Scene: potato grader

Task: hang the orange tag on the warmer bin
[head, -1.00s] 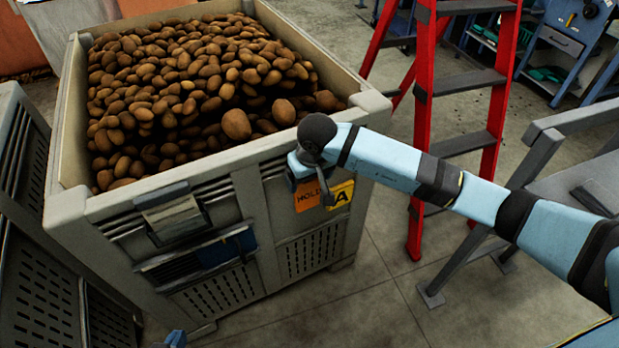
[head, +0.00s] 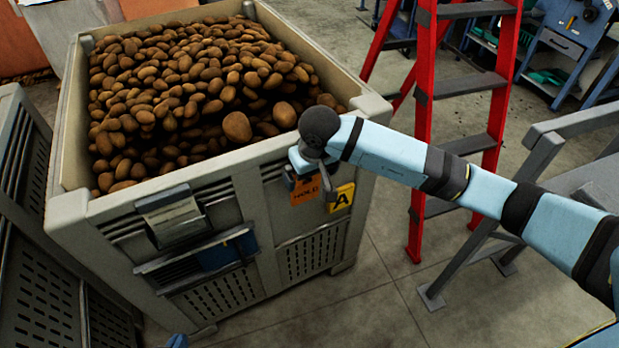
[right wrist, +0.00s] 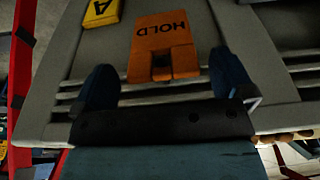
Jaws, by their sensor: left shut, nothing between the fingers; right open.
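The orange tag, marked HOLD, (head: 305,191) is at the front face of the grey bin (head: 110,208), near its right corner and left of a yellow A plate (head: 341,198). In the right wrist view the tag (right wrist: 160,35) appears upside down, with its orange clip between my fingers. My right gripper (right wrist: 165,85) is open, one finger on each side of the clip with gaps; in the head view my wrist (head: 318,135) partly hides it. Whether the clip bears on the bin's wall is unclear. My left gripper (head: 177,341) is shut, barely showing at the bottom edge.
The bin is full of potatoes (head: 190,75). A label holder (head: 170,213) and a blue panel (head: 228,250) are on its front. Another slatted bin (head: 40,270) stands at left. A red stepladder (head: 424,120) and a grey stand (head: 545,150) are at right.

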